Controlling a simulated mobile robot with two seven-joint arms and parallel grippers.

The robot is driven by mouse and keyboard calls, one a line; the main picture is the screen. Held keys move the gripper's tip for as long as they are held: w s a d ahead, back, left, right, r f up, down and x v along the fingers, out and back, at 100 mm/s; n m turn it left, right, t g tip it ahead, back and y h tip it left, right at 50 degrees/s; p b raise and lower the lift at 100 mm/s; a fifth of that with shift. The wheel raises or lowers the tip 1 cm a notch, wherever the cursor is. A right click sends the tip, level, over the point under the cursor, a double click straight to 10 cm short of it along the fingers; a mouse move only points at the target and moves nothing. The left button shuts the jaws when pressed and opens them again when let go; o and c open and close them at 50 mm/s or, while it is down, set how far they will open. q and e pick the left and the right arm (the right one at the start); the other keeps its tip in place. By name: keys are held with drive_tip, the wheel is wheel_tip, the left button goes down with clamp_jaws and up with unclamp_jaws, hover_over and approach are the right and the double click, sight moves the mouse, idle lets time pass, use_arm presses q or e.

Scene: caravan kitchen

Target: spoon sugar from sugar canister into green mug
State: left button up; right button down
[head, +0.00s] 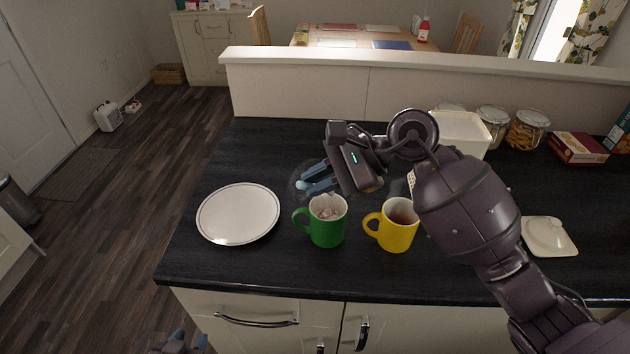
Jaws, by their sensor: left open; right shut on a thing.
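The green mug (327,232) stands upright on the dark counter, its handle to the left and pale lumpy contents inside. My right gripper (316,182) is above and behind it, its blue fingers pointing left. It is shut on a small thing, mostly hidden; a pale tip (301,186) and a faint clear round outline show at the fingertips. No spoon can be made out clearly. A white open container (464,148), possibly the sugar canister, stands behind my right arm, partly hidden. My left gripper (188,340) is open and empty at the bottom edge, below the counter front.
A yellow mug (397,232) with dark contents stands right of the green mug. A white plate (238,214) lies left of it. A square off-white lid (549,238) lies at the right. Glass jars (527,132) and a red box (578,148) stand at the back right.

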sight(298, 184)
drive_tip(key=shift+w+r+p, duration=0.15)
drive_tip(key=shift+p, duration=0.15)
drive_tip(key=n+h, duration=0.1)
drive_tip(key=h, duration=0.2)
drive_tip(key=s+a+f+n+h+b, duration=0.1)
drive_tip(key=h, duration=0.1)
drive_tip(key=s+a+n+h, duration=0.1)
drive_tip(key=h, duration=0.2)
drive_tip(key=shift+s+a+f+h+b, duration=0.1)
drive_tip(key=shift+a+f+h+b, duration=0.1)
drive_tip(key=shift+f+h+b, duration=0.15)
drive_tip(key=shift+s+a+t+h, duration=0.15)
drive_tip(key=shift+t+h, duration=0.1)
drive_tip(key=shift+h, duration=0.4)
drive_tip(key=shift+w+a+t+h, duration=0.1)
drive_tip(key=shift+t+h, duration=0.15)
drive_tip(key=shift+h, duration=0.35)
drive_tip(key=shift+s+d+r, duration=0.1)
drive_tip(key=shift+r, duration=0.25)
drive_tip(key=shift+r+p, duration=0.45)
drive_tip(key=shift+r, duration=0.95)
drive_tip(key=shift+r, duration=0.35)
drive_tip(key=shift+r+p, duration=0.3)
drive_tip(key=shift+r, duration=0.4)
